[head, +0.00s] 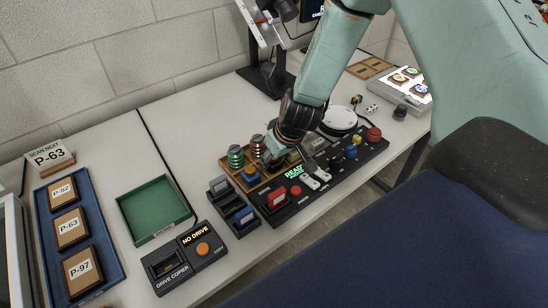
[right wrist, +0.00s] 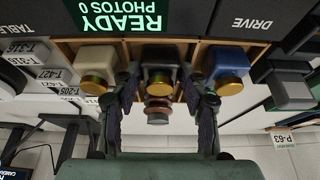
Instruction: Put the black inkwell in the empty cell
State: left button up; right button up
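The black inkwell (right wrist: 159,55) with a gold cap sits in the middle of the near row of a wooden tray (head: 262,184), between a cream inkwell (right wrist: 97,68) and a blue inkwell (right wrist: 228,60). My right gripper (right wrist: 160,82) reaches down over the tray. Its fingers stand on either side of the black inkwell, with a small gap on each side. In the head view the right gripper (head: 276,156) hides most of the black inkwell. A green banded jar (head: 235,156) and a brown banded jar (head: 257,145) stand in the back row. I cannot make out the empty cell. My left gripper is not in view.
A black control panel (head: 318,178) with a lit READY display, buttons and knobs lies along the tray's front. A small dark rack (head: 222,190), a green tray (head: 157,208) and a copier box (head: 187,258) are to the left. A white round plate (head: 340,118) lies behind the panel.

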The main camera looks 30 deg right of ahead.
jog(key=shift+o, duration=0.8)
jog(key=shift+a+r, duration=0.1)
jog(key=shift+s+r+p, duration=0.1)
jog(key=shift+r+p, duration=0.45)
jog(key=p+v, duration=0.9)
jog(key=v, duration=0.2)
jog(key=shift+s, duration=0.2)
